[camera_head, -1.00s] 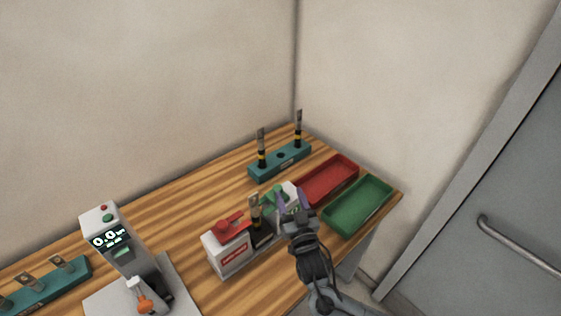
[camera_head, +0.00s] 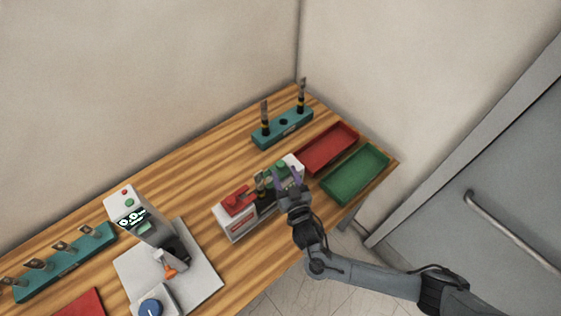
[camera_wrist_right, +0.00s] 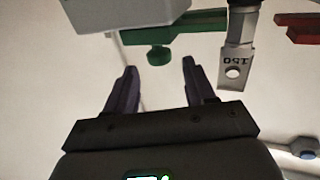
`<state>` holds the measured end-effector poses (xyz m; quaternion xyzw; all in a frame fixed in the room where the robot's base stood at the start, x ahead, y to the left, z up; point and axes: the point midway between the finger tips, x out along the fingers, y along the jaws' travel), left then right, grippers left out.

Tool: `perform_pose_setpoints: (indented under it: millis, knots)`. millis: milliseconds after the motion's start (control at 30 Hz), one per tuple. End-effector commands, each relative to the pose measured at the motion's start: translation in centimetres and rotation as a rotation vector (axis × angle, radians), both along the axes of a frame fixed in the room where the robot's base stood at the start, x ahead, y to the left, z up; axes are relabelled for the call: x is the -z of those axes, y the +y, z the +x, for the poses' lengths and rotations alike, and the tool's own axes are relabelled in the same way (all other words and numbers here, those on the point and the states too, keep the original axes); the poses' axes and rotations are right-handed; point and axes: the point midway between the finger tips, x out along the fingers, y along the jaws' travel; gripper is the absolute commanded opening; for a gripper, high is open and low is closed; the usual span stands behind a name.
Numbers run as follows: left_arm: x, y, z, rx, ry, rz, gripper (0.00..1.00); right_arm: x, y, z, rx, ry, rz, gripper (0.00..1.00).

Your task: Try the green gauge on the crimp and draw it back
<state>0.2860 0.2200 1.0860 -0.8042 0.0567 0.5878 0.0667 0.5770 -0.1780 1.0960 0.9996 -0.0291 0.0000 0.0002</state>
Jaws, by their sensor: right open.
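The green gauge (camera_head: 281,168) sits at the right end of a white stand (camera_head: 237,228), with a red gauge (camera_head: 236,203) at its left end. Between them stands a lug (camera_head: 260,182) with a flat holed tongue. The right wrist view shows the lug (camera_wrist_right: 236,70) marked "150", the green gauge (camera_wrist_right: 190,27) with its round knob (camera_wrist_right: 159,55), and part of the red gauge (camera_wrist_right: 298,26). My right gripper (camera_wrist_right: 160,66) is open, with its fingertips either side of the knob and not closed on it. My left gripper is out of view.
A red tray (camera_head: 328,148) and a green tray (camera_head: 355,173) lie to the right. A teal rack (camera_head: 283,130) with two lugs stands behind. A tester (camera_head: 145,222) and another teal rack (camera_head: 65,262) stand left. Bare wood lies behind the white stand.

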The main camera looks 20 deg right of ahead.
Motion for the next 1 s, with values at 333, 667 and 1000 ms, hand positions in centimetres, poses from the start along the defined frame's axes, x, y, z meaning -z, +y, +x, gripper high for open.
perform_pose_setpoints:
  millis: [333, 667, 1000]
  knots:
    - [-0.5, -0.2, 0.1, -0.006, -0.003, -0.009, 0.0, -0.1, -0.2, 4.4, -0.001, -0.001, -0.001, 0.54]
    - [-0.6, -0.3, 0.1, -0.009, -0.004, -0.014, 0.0, 0.0, -0.3, 5.1, -0.001, 0.001, 0.0, 0.54]
    - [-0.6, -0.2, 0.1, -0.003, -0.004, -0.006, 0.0, 0.0, -0.3, 5.0, -0.001, 0.001, 0.0, 0.19]
